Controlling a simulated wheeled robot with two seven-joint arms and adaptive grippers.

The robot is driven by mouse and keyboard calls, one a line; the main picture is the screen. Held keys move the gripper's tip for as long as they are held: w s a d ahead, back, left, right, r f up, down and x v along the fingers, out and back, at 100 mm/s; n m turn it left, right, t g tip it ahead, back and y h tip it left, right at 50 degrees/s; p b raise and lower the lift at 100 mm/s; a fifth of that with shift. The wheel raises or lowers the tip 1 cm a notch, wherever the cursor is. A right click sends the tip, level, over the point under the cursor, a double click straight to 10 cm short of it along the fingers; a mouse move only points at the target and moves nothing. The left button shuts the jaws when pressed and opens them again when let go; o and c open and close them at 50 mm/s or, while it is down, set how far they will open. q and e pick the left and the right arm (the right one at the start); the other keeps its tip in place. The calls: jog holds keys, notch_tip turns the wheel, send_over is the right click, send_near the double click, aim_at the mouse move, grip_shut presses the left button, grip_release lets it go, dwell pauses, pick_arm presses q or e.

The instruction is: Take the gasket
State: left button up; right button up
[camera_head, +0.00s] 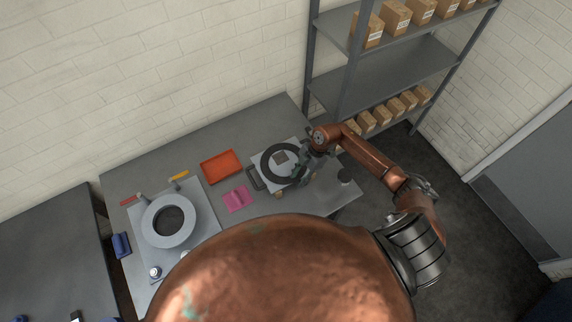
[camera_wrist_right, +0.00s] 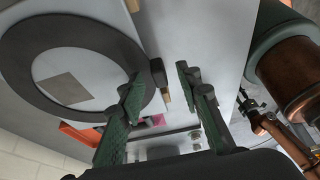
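The gasket appears to be the flat black ring (camera_head: 265,166) lying on a light plate (camera_head: 298,145) at the right part of the table. In the right wrist view the ring (camera_wrist_right: 80,33) fills the left side, with a small grey-brown square inside it. My right gripper (camera_head: 303,168) is at the ring's right edge in the head view. In the wrist view its fingers (camera_wrist_right: 160,86) are apart with nothing clasped between them. One finger overlaps the ring's rim in the picture; I cannot tell whether they touch. My left gripper is not in view.
An orange tray (camera_head: 221,167) and a pink item (camera_head: 237,199) lie left of the plate. A large grey ring-shaped housing (camera_head: 186,238) sits on a light plate further left. A shelf (camera_head: 385,80) with cardboard boxes stands behind the table's right end.

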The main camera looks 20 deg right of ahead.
jog(key=shift+f, duration=0.15)
grip_shut()
dwell(0.4)
